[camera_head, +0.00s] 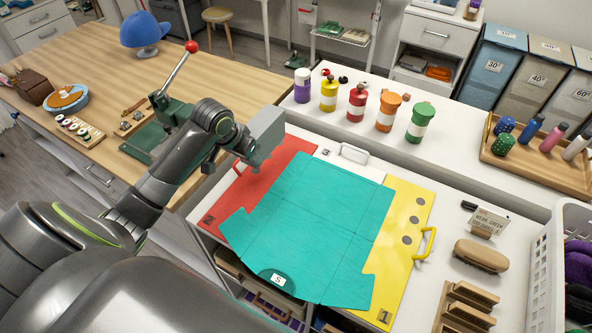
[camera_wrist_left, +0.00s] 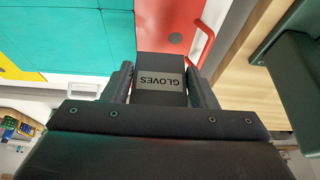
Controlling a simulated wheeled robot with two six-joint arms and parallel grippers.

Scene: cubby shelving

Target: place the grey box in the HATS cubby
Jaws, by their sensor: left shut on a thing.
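My left gripper (camera_wrist_left: 160,90) is shut on a dark grey box (camera_wrist_left: 160,72) in the left wrist view. A label on the box face reads GLOVES, upside down in that view. In the head view the grey box (camera_head: 267,130) is at the end of my left arm, held above the worktop near the red panel's far corner. My left gripper (camera_head: 245,150) is partly hidden by the wrist there. Cubby openings (camera_head: 265,292) show below the worktop's front edge. No HATS label can be read in either view. My right gripper is not in view.
A teal sheet (camera_head: 310,228) covers much of the red panel (camera_head: 266,180) and yellow panel (camera_head: 402,240), which have handles. Several coloured bottles (camera_head: 357,103) stand on the white ledge behind. A wooden bench (camera_head: 100,75) with a lever press (camera_head: 175,110) is left. A white basket (camera_head: 547,270) stands right.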

